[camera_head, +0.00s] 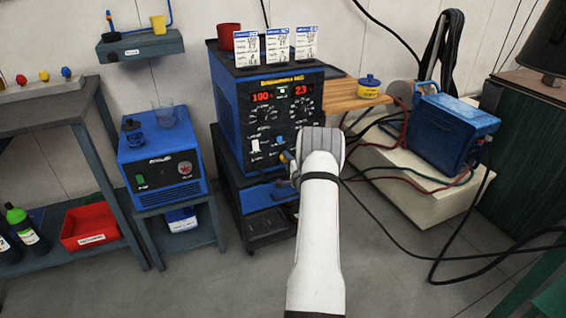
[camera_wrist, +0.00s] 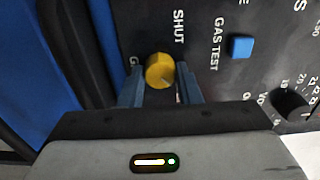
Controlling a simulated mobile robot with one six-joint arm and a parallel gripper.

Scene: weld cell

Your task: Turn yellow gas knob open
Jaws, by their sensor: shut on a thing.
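The yellow gas knob (camera_wrist: 160,70) sits on the dark front panel of the blue welding machine (camera_head: 263,105). In the wrist view, my gripper (camera_wrist: 161,82) has one blue-grey finger on each side of the knob and is shut on it. The word SHUT is printed just above the knob, and a label partly hidden by the left finger is beside it. In the head view, my arm reaches the lower right of the panel, where my wrist hides most of the gripper and knob. I cannot tell the knob's exact angle.
A blue square gas test button (camera_wrist: 240,46) and a black dial (camera_wrist: 291,104) are on the panel close to the right finger. Cards (camera_head: 275,46) stand on top of the machine. Cables and a blue unit (camera_head: 440,125) on a pale block are to the right.

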